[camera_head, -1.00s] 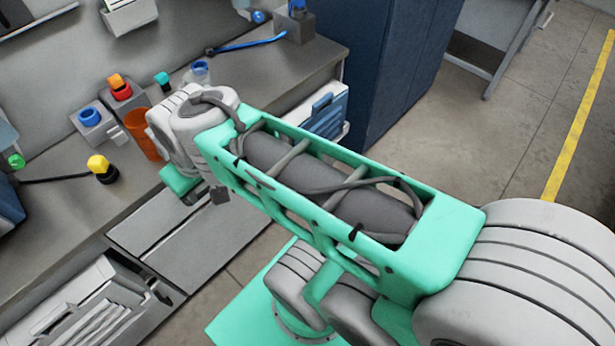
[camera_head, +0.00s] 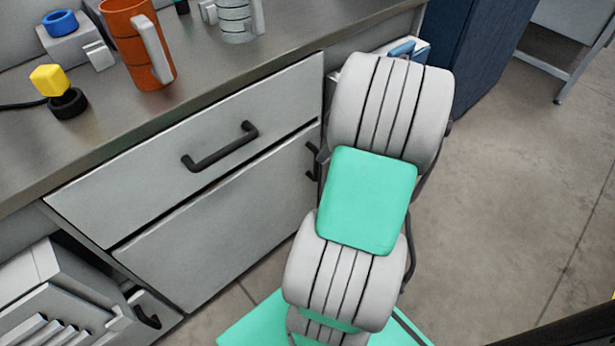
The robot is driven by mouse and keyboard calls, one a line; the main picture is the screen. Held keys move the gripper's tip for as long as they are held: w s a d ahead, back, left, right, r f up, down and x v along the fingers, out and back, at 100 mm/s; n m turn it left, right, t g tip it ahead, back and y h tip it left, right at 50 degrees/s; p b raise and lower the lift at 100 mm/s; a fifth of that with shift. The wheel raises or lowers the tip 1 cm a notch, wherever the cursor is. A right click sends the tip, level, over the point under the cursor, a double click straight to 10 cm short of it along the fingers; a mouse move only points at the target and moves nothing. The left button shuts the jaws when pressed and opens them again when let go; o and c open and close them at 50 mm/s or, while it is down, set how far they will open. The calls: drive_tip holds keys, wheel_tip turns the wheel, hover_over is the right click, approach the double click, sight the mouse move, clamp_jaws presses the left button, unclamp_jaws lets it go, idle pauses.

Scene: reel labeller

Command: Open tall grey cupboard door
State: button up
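No tall grey cupboard can be made out in the head view. The only tall cabinet showing is dark blue (camera_head: 482,55), cut off by the top edge, and no door handle of it is visible. My arm's grey and green links stand in the middle of the picture, in front of the bench end. My gripper is not in view, so what it holds or touches cannot be seen.
A grey workbench (camera_head: 235,70) has drawers (camera_head: 200,160) with black handles. On it are an orange mug (camera_head: 132,45), a clear cup (camera_head: 236,18), a yellow-topped item (camera_head: 48,80) and a blue ring (camera_head: 62,22). Concrete floor (camera_head: 500,200) is open on the right.

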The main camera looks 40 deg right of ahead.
sight(317, 163)
drive_tip(key=b+x, duration=0.1)
drive_tip(key=x, duration=0.1)
drive_tip(key=b+x, duration=0.1)
drive_tip(key=x, duration=0.2)
drive_tip(key=b+x, duration=0.1)
drive_tip(key=x, duration=0.2)
drive_tip(key=shift+s+d+f, duration=0.1)
drive_tip(key=shift+d+f, duration=0.2)
drive_tip(key=shift+d, duration=0.1)
drive_tip(key=shift+c, duration=0.6)
clamp_jaws()
